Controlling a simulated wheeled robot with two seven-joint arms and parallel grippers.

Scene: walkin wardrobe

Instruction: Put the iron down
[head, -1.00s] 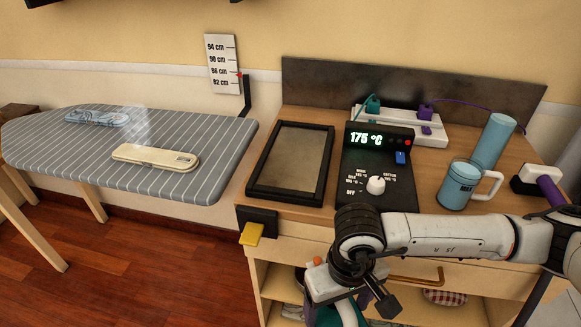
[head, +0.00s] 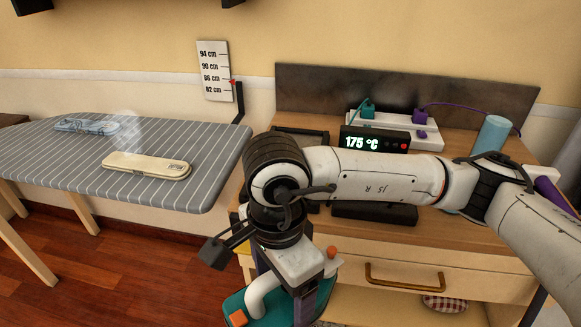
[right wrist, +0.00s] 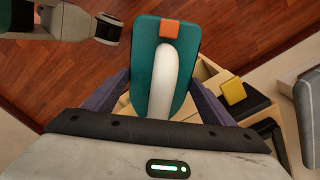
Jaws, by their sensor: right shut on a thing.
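The iron has a teal body (head: 234,307), a white curved handle and an orange button. It hangs low in front of the cabinet in the head view, cut by the bottom edge. My right gripper (right wrist: 160,98) is shut on the iron's white handle (right wrist: 165,75), with a purple finger on each side. The iron's teal plate also shows in the right wrist view (right wrist: 144,60), above the wooden floor. A dark-framed tray (head: 318,135) on the cabinet top is mostly hidden behind my right arm. My left gripper is not in view.
A control box (head: 378,142) reads 175 °C. A power strip (head: 420,130) and blue cylinder (head: 492,135) stand behind my arm.

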